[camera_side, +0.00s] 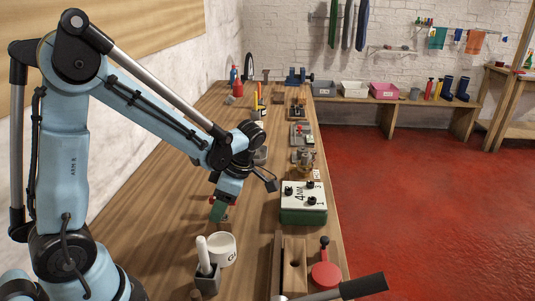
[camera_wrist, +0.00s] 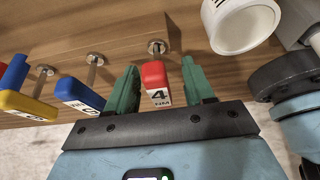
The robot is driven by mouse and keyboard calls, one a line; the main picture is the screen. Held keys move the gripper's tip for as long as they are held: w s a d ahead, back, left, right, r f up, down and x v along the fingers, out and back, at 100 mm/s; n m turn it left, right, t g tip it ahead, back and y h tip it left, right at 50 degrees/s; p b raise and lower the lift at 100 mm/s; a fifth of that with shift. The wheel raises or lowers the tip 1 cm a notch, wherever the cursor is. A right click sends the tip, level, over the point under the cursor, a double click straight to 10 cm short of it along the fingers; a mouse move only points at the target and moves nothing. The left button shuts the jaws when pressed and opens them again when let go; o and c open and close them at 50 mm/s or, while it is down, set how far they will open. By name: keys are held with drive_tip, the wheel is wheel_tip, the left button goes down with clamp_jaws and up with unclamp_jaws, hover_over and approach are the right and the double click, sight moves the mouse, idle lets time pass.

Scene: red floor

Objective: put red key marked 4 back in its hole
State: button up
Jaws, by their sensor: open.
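The red key marked 4 (camera_wrist: 156,88) shows in the wrist view between the two green fingers of my gripper (camera_wrist: 160,68). The fingers are open, with a gap on each side of the key. Just beyond the key's head is a metal-ringed hole (camera_wrist: 157,46) in the wood. The key lines up with this hole, and its shank looks to run to it; how deep it sits I cannot tell. In the side view my gripper (camera_side: 218,211) is low over the bench, and the key cannot be made out clearly there.
In the wrist view, a blue key (camera_wrist: 78,95) and a yellow key (camera_wrist: 25,106) stand to the left on metal shanks. A white mug (camera_wrist: 235,22) is at the upper right. In the side view, a green-and-white box (camera_side: 303,214) and a wooden block (camera_side: 293,250) lie to the right.

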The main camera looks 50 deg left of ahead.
drive_tip(key=v, duration=1.1)
drive_tip(key=shift+d+r, duration=0.15)
drive_tip(key=shift+r, duration=0.2)
drive_tip(key=shift+w, duration=0.1)
drive_tip(key=s+d+m+t+h, duration=0.1)
drive_tip(key=m+t, duration=0.4)
drive_tip(key=m, duration=0.8)
drive_tip(key=s+d+f+m+t+h, duration=0.1)
drive_tip(key=m+t, duration=0.4)
drive_tip(key=m, duration=0.9)
drive_tip(key=shift+s+d+f+h, duration=0.35)
drive_tip(key=shift+s+d+h, duration=0.25)
drive_tip(key=shift+s+d, duration=0.55)
